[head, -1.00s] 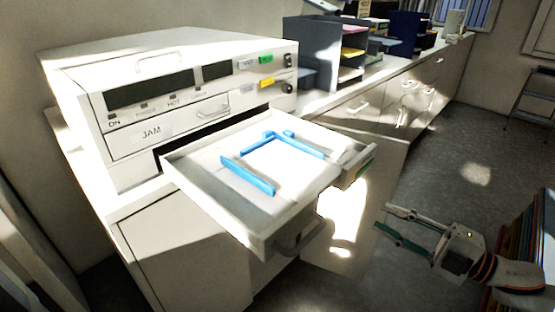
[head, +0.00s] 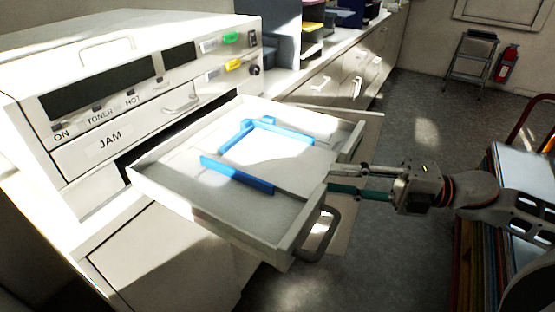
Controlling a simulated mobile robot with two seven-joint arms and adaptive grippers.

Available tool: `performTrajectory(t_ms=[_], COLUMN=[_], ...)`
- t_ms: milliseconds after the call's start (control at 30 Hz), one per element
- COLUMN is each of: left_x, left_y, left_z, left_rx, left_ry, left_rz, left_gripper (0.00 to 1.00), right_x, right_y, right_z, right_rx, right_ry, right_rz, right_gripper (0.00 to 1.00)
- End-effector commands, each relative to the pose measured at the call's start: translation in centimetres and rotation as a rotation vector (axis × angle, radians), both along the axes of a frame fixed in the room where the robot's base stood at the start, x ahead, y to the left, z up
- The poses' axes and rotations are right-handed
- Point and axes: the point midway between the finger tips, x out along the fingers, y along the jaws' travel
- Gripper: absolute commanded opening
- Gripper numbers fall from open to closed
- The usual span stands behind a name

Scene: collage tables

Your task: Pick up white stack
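A pale tray drawer (head: 300,225) of the white machine is pulled out, with blue guides (head: 238,176) inside. A flat pale surface (head: 270,155) lies between the guides; I cannot tell whether it is a white stack or the tray floor. My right gripper (head: 333,180) comes in from the right at the drawer's right side, by the rim. Its two fingers, one pale and one teal, are apart with nothing seen between them. I cannot tell whether they touch the drawer. My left gripper is not in view.
A dark curved handle (head: 322,238) sticks out from the drawer front. Coloured sheets or boards (head: 490,250) stand at the right. A step stool (head: 472,65) and a fire extinguisher (head: 507,64) are by the far wall.

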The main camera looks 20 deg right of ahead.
Motion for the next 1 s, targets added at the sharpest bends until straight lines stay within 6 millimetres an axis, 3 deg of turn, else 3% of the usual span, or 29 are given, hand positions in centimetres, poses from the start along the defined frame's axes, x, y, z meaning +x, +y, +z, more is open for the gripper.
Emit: performTrajectory(t_ms=[1000], left_x=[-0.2], left_y=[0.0], left_z=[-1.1], left_rx=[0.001], left_ry=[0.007], left_rz=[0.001], left_gripper=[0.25], right_x=[2.8], right_y=[5.1], right_z=[0.5], right_rx=[0.0], right_ry=[0.001], right_rz=[0.0], right_gripper=[0.28])
